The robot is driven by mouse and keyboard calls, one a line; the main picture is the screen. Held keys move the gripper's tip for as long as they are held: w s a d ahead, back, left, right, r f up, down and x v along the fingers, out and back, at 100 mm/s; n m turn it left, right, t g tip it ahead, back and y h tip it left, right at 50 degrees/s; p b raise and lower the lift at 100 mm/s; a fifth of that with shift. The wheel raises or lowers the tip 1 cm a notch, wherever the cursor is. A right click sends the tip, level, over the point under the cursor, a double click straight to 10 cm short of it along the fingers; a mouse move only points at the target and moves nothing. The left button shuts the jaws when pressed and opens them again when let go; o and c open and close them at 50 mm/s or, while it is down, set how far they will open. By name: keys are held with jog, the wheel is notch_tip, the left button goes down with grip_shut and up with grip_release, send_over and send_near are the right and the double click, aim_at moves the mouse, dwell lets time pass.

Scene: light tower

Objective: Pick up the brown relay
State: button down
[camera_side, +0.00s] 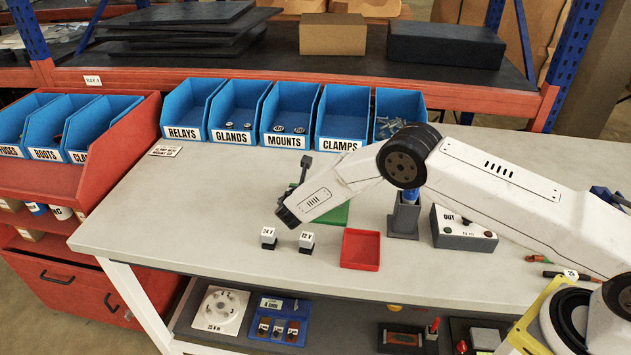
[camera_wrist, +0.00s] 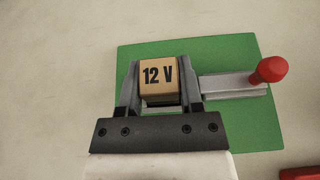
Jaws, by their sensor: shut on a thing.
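The brown relay (camera_wrist: 158,78), a tan block marked 12 V, sits between the fingers of my gripper (camera_wrist: 160,88) in the wrist view. The gripper is shut on it, one finger on each side. Below is a green mat (camera_wrist: 225,125) carrying a grey rail (camera_wrist: 228,86) with a red knob (camera_wrist: 269,69) at its right end. I cannot tell whether the relay touches the rail or is raised above it.
Two white relays, 24 V (camera_side: 269,238) and 12 V (camera_side: 306,241), stand on the bench in front of my wrist. A red tray (camera_side: 360,250) lies to their right, near a grey OUT box (camera_side: 462,238). Blue bins (camera_side: 290,112) line the back. The bench's left part is clear.

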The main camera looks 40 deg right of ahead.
notch_tip(320, 180, up, 2)
jog(key=shift+r, duration=0.25)
jog(key=shift+s+r, duration=0.15)
jog(key=shift+r, duration=0.15)
jog(key=s+r, duration=0.9)
jog(key=s, duration=0.4)
jog(key=shift+s+d+r, duration=0.2)
jog(key=shift+s+d, duration=0.15)
jog(key=shift+d, duration=0.05)
